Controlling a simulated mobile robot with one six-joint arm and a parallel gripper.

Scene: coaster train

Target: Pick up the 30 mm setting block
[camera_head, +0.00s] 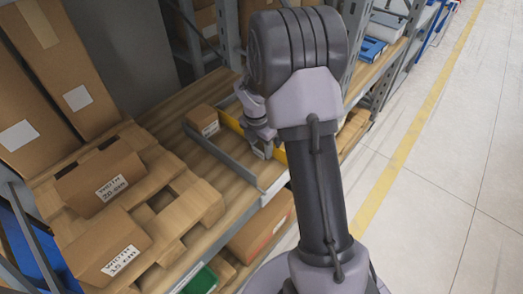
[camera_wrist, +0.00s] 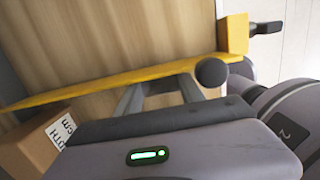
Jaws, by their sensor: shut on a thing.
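My gripper (camera_head: 262,148) is low over the wooden shelf, inside or just above a yellow-edged area. In the wrist view, my gripper's grey fingers (camera_wrist: 162,92) reach down beside the yellow edge (camera_wrist: 100,90) and are shut on a small grey piece, taken as the 30 mm setting block. The block is mostly hidden by the fingers and wrist, and no marking on it can be read. I cannot tell whether it touches the shelf.
A small cardboard box (camera_head: 202,120) stands left of the gripper. A grey divider (camera_head: 222,157) crosses the shelf. Labelled boxes (camera_head: 103,177) sit on a wooden pallet (camera_head: 193,203) at left. Rack uprights stand behind. The aisle floor (camera_head: 440,150) at right is clear.

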